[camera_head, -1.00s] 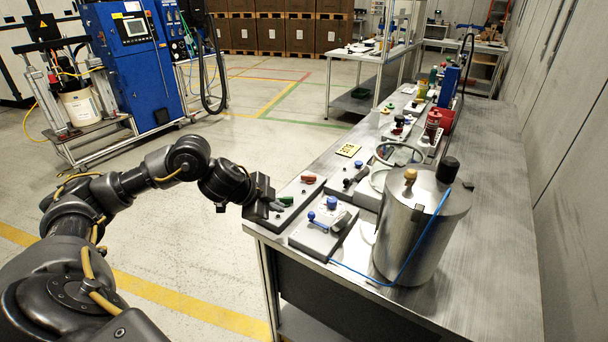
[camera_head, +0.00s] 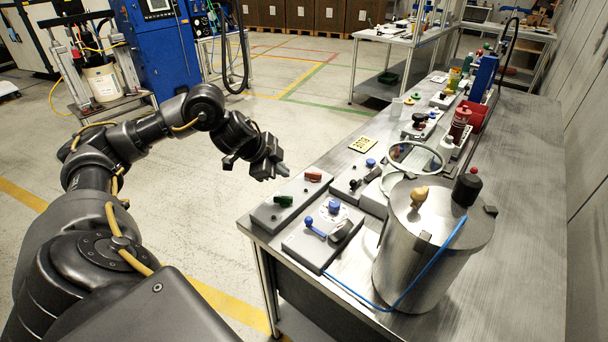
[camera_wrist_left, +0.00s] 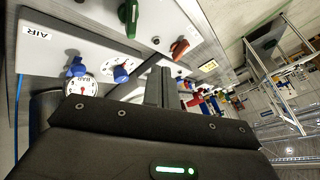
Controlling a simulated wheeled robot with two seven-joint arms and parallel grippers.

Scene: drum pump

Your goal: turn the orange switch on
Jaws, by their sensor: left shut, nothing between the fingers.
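The orange switch (camera_head: 313,175) is an orange-red handle on a light grey panel box (camera_head: 268,215) at the near left edge of the workbench. A green switch (camera_head: 284,200) sits on the same box, nearer to me. My left gripper (camera_head: 283,170) is shut and empty. In the head view it appears left of the orange switch, over the bench's edge, apart from it. In the left wrist view, the orange switch (camera_wrist_left: 179,48) is just right of the shut fingers (camera_wrist_left: 158,88), and the green switch (camera_wrist_left: 129,14) is at the top. My right gripper is not in view.
A neighbouring panel (camera_head: 305,251) carries blue knobs and a gauge. A steel drum (camera_head: 425,262) with a blue hose stands to its right.

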